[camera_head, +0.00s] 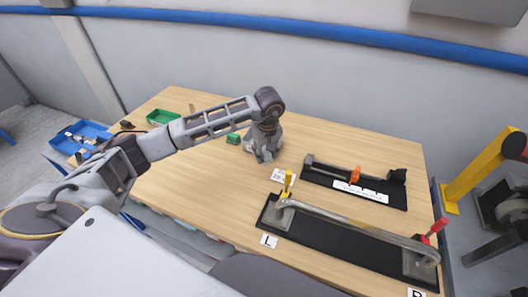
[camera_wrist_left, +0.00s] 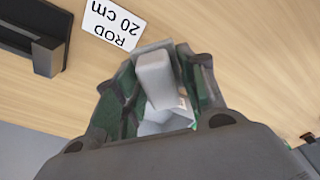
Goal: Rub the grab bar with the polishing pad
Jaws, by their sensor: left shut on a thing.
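The grab bar (camera_head: 352,224) is a grey metal bar on a long black base at the front right of the table. A yellow lever (camera_head: 287,183) stands at its L end and a red one (camera_head: 437,228) at its other end. My left gripper (camera_head: 262,152) points down over the middle of the table, behind and left of the bar, apart from it. In the left wrist view it is shut on a pale grey block (camera_wrist_left: 155,78), which seems to be the polishing pad. Its underside is mostly hidden by the fingers. My right gripper is not in view.
A black fixture (camera_head: 325,185) with an orange piece (camera_head: 355,174) lies behind the bar. A card reading "ROD 20 cm" (camera_wrist_left: 113,25) lies near the gripper. A green tray (camera_head: 162,117) and a blue tray (camera_head: 78,134) are at the left. The table's front left is clear.

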